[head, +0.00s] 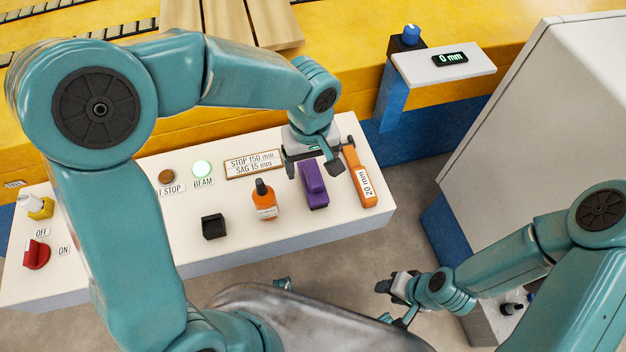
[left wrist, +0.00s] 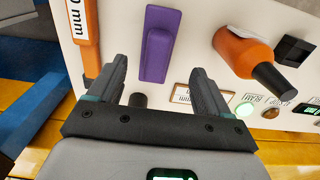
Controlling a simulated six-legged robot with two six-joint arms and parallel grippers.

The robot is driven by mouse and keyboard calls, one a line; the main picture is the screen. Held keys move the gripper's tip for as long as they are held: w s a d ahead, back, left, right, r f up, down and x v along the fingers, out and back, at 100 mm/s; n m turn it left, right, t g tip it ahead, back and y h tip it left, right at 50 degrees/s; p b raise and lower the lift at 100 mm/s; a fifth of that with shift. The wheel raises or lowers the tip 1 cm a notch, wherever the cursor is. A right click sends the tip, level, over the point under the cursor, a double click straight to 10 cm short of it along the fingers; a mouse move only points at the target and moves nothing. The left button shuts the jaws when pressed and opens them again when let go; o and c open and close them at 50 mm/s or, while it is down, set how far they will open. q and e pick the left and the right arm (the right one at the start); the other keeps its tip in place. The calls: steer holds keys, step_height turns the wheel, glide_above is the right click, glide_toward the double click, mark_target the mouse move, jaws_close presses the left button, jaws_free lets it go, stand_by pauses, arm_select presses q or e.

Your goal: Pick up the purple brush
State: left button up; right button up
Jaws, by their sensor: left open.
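The purple brush (head: 316,192) lies on the white console top, between an orange bottle and an orange tool marked 20 mm. It also shows in the left wrist view (left wrist: 158,48), beyond my fingertips. My left gripper (head: 311,168) is open above the far end of the brush. In the left wrist view its two fingers (left wrist: 160,72) stand apart, one toward each side of the brush, with nothing held. I cannot tell the exact height gap. My right gripper (head: 388,292) is at the lower right, away from the console, and its jaw opening is unclear.
The orange bottle (head: 265,201) and black block (head: 213,226) stand left of the brush. The orange 20 mm tool (head: 361,178) lies close on its right. A sign (head: 254,164) and buttons lie farther left. A grey cabinet (head: 540,110) stands right.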

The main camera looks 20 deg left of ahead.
mark_target(313, 173)
arm_select(q)
steer(key=shift+f, duration=0.35)
step_height(313, 173, down, 5)
steer(key=shift+w+d+f+b, duration=0.15)
steer(key=shift+f+b, duration=0.05)
steer(key=shift+b, duration=0.1)
steer(key=shift+c, duration=0.4)
steer(key=c, duration=1.1)
steer(key=shift+r, duration=0.15)
step_height(313, 173, up, 20)
steer(key=p, duration=0.3)
